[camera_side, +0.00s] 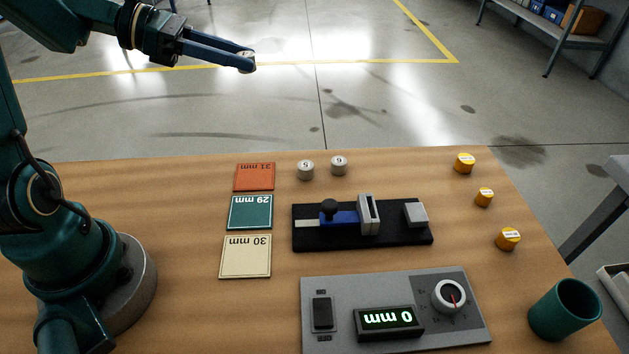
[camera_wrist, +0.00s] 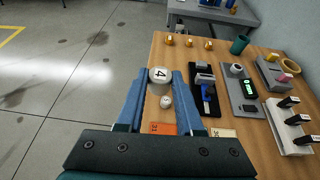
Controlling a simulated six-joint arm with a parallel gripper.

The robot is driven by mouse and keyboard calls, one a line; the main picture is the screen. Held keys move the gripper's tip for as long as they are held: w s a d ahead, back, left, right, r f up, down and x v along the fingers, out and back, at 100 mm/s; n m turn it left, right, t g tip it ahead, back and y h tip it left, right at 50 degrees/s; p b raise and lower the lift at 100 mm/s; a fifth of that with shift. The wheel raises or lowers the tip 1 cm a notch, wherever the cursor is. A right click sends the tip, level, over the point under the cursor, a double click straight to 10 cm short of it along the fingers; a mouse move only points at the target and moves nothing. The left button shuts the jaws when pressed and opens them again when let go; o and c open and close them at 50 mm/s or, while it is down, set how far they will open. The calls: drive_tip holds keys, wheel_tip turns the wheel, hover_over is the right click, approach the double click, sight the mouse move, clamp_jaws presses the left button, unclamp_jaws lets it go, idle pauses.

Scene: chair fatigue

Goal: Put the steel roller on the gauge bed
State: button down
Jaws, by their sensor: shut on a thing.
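My gripper (camera_side: 248,62) is high in the air at the upper left of the side view, beyond the table's far edge. In the wrist view its blue fingers (camera_wrist: 161,82) are shut on a steel roller marked 4 (camera_wrist: 159,74). In the side view the fingers mostly hide this roller. Two other steel rollers, marked 5 (camera_side: 305,170) and 6 (camera_side: 339,165), stand on the table. The gauge has a black base (camera_side: 400,239), a blue slide with a black knob, an upright grey plate and a grey block; it also shows in the wrist view (camera_wrist: 204,88).
Orange 31 mm (camera_side: 254,177), green 29 mm (camera_side: 250,212) and cream 30 mm (camera_side: 245,256) cards lie left of the gauge. A grey panel (camera_side: 458,327) has a display reading 0 mm. Several yellow pieces (camera_side: 484,197) and a green cup (camera_side: 565,309) are right. A white rack (camera_wrist: 290,142) is nearby.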

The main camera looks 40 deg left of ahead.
drive_tip(key=s+d+m+g+h, duration=0.1)
drive_tip(key=s+d+m+g, duration=0.1)
drive_tip(key=s+d, duration=0.2)
drive_tip(key=w+a+f+n+t+y, duration=0.25)
drive_tip(key=w+a, duration=0.25)
drive_tip(key=w, duration=0.7)
drive_tip(key=w+d+f+h, duration=0.1)
drive_tip(key=w+d+f, duration=0.2)
drive_tip(key=d+f, duration=0.3)
drive_tip(key=shift+w+d+f, duration=0.25)
drive_tip(key=shift+w+d, duration=0.15)
drive_tip(key=shift+d, duration=0.2)
